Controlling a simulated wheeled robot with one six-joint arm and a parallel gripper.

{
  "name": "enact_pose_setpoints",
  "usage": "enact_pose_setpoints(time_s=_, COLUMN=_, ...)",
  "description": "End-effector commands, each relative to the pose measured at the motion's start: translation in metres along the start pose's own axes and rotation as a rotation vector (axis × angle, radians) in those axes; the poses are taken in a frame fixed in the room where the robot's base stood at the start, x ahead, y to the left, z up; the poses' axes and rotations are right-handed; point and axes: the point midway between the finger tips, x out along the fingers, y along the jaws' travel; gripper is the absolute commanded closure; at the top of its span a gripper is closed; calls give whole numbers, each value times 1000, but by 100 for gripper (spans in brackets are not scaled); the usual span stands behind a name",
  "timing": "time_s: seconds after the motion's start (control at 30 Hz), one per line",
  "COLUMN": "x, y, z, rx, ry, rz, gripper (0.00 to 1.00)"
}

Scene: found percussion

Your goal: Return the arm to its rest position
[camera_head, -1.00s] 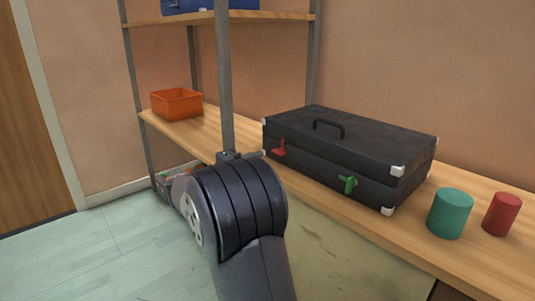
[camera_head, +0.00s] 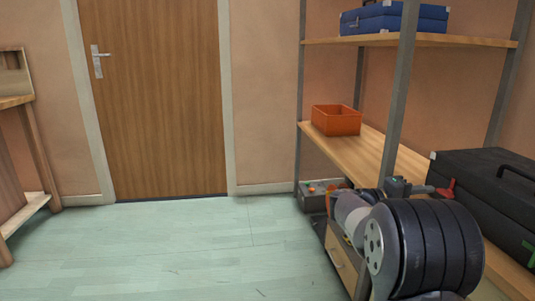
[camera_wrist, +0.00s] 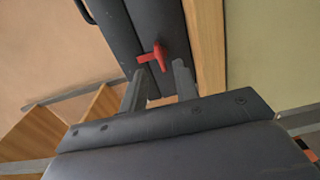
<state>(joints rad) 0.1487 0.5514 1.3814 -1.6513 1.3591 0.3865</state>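My arm shows at the lower right of the head view, bent in front of the shelf. My gripper (camera_head: 402,187) points toward a black case (camera_head: 490,185) that lies on the wooden shelf. In the wrist view my gripper (camera_wrist: 159,72) has its two fingers apart, with nothing seen held between them. The case's red latch (camera_wrist: 155,58) shows just beyond the fingertips. The latch also shows in the head view (camera_head: 446,190), a little to the right of my gripper. Part of a green latch (camera_head: 530,252) shows at the right edge.
An orange bin (camera_head: 336,120) sits on the same shelf, and a blue case (camera_head: 395,17) lies on the shelf above. A grey upright post (camera_head: 401,90) stands beside my gripper. A wooden door (camera_head: 155,95) is at the back. The pale green floor (camera_head: 170,245) is clear on the left.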

Motion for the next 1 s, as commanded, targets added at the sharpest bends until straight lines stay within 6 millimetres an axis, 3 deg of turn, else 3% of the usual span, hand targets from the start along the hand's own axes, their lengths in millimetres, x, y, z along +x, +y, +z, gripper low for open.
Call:
enact_pose_setpoints(time_s=0.2, x=42, y=-3, z=1, rx=1, ry=-3, rz=1, gripper=71)
enact_pose_setpoints(time_s=0.37, x=62, y=-1, z=0, rx=0, ry=-1, rz=1, gripper=71)
enact_pose_setpoints(time_s=1.0, x=60, y=-1, z=0, rx=-21, ry=1, rz=1, gripper=71)
